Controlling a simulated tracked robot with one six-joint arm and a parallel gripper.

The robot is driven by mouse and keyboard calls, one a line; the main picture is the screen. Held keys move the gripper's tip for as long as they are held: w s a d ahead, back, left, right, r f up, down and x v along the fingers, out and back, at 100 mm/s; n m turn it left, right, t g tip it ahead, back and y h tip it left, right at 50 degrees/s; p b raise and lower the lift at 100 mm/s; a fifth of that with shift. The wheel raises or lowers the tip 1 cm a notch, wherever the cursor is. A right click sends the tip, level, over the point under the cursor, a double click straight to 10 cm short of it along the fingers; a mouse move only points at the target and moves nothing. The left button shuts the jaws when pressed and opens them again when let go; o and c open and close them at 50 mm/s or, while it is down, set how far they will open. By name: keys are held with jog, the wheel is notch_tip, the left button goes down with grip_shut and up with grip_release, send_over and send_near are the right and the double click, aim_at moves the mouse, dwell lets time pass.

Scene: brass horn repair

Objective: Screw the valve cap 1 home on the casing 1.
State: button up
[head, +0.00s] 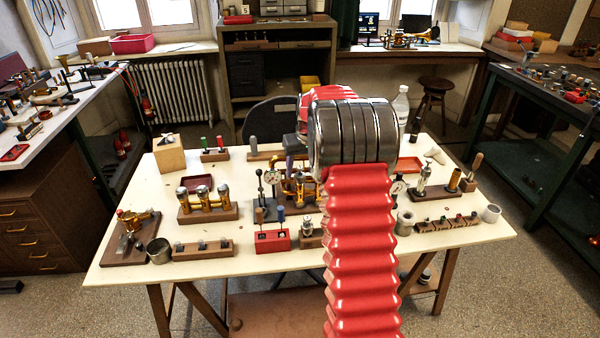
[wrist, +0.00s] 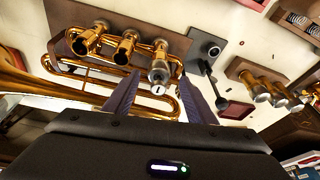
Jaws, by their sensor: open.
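In the wrist view the brass horn (wrist: 75,62) lies on a brown holder (wrist: 180,40), with three valve casings in a row. Two casings show open dark tops. On casing 1 (wrist: 161,63), nearest my gripper, sits a silver valve cap (wrist: 159,76) with a white mark reading 1. How far down its thread the cap sits cannot be told. My gripper (wrist: 158,95) is open, its two dark fingers on either side of the cap and apart from it. In the head view my arm hides the gripper and much of the horn (head: 297,187).
A lever tool on a grey base (wrist: 207,48) stands right of the horn. Beyond it are a dark red tray (wrist: 236,110) and a wooden block with brass valves (wrist: 246,77). Several stands and small tools crowd the table (head: 135,215); its front edge is mostly clear.

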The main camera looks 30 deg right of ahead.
jog(key=v, duration=1.1)
jog(key=shift+r, duration=0.2)
jog(key=s+a+f+m+g, duration=0.1)
jog(key=s+a+f, duration=0.2)
jog(key=s+f, duration=0.15)
jog(key=s+a+r+n+t, duration=0.1)
jog(key=s+a+r+n, duration=0.1)
jog(key=s+a, duration=1.2)
jog(key=s+a+r+n+t, duration=0.2)
jog(key=s+a+r, duration=0.3)
jog(key=s+a, duration=0.9)
jog(key=shift+a+r+y, duration=0.2)
jog(key=shift+a+y, duration=0.1)
jog(key=shift+a, duration=0.1)
